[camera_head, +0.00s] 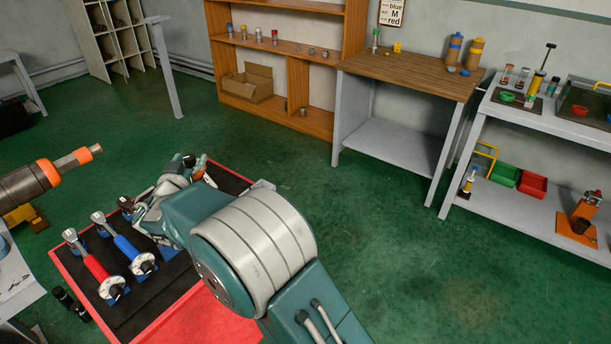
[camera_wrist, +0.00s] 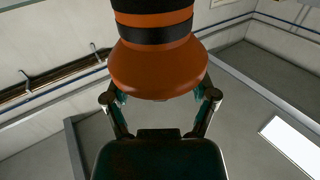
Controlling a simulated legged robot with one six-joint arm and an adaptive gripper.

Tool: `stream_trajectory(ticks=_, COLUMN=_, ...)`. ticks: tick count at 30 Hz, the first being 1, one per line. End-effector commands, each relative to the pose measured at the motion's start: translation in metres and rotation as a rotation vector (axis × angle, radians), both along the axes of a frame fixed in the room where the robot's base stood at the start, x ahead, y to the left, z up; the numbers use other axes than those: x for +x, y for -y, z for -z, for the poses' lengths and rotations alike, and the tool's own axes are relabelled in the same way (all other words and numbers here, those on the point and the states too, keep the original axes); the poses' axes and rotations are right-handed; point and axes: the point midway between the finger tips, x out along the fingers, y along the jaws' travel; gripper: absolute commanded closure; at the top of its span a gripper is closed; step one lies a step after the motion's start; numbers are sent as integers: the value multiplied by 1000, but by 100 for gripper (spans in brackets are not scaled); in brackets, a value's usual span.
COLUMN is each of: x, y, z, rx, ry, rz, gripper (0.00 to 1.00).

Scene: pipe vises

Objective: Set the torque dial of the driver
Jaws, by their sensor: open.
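In the wrist view my gripper (camera_wrist: 160,97) is open. Its two fingers stand on either side of a flared orange piece with black bands (camera_wrist: 158,65). A closed grip on it does not show, and I cannot tell whether it is the driver's dial. In the head view my gripper is partly hidden behind my own arm, over the tool tray (camera_head: 62,262). A red-handled tool (camera_head: 88,258) and a blue-handled tool (camera_head: 120,240), each with a round silver dial-like end, lie side by side there. A dark cylinder with an orange band (camera_head: 35,185) juts in from the left.
A wooden-topped table (camera_head: 410,72) and a grey shelf bench (camera_head: 545,122) stand at the back right. A wooden bookcase (camera_head: 297,85) stands against the wall. Open green floor (camera_head: 400,230) lies to the right of my arm.

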Motion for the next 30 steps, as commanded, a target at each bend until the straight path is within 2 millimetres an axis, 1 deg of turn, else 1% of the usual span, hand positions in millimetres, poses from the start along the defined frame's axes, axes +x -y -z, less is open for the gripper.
stream_trajectory(ticks=9, x=0, y=1, z=0, rx=-1, ry=-1, rz=-209, gripper=25)
stream_trajectory(ticks=12, x=-20, y=0, z=-1, rx=-1, ry=1, rz=-209, gripper=25)
stream_trajectory(ticks=28, x=-110, y=7, z=-1, rx=0, ry=1, rz=-207, gripper=25)
stream_trajectory(ticks=30, x=-105, y=21, z=-4, rx=-12, ry=-9, rz=-170, gripper=25)
